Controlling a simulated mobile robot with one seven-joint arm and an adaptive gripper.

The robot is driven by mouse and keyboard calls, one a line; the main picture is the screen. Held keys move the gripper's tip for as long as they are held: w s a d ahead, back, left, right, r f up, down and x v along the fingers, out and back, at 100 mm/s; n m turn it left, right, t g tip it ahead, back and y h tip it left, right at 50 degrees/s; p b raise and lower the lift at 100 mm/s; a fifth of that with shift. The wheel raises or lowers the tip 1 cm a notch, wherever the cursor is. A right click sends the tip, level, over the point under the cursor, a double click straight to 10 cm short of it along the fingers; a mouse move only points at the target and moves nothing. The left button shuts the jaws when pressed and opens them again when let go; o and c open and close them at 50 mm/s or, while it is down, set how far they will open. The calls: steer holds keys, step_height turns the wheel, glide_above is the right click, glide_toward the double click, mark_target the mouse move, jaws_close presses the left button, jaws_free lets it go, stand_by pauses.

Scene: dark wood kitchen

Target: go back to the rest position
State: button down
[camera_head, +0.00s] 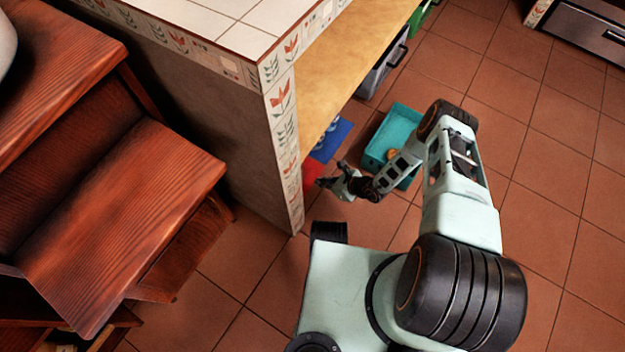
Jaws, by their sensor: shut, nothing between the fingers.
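My gripper (332,184) shows in the head view at the end of my bent arm, near the middle of the picture. It points left, towards the tiled corner of the counter, and appears small. It is shut with nothing in it. My arm reaches up from my base and folds back down to the left at the elbow.
A tiled counter (215,22) with a wooden shelf (345,60) stands to the left of the gripper. A teal crate (405,117) lies on the floor behind my forearm. Wooden steps (125,210) stand at left. The tiled floor (560,150) at right is clear.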

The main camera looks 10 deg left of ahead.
steer(key=p+v, duration=0.2)
steer(key=v, duration=0.4)
steer(key=shift+d+r, duration=0.15)
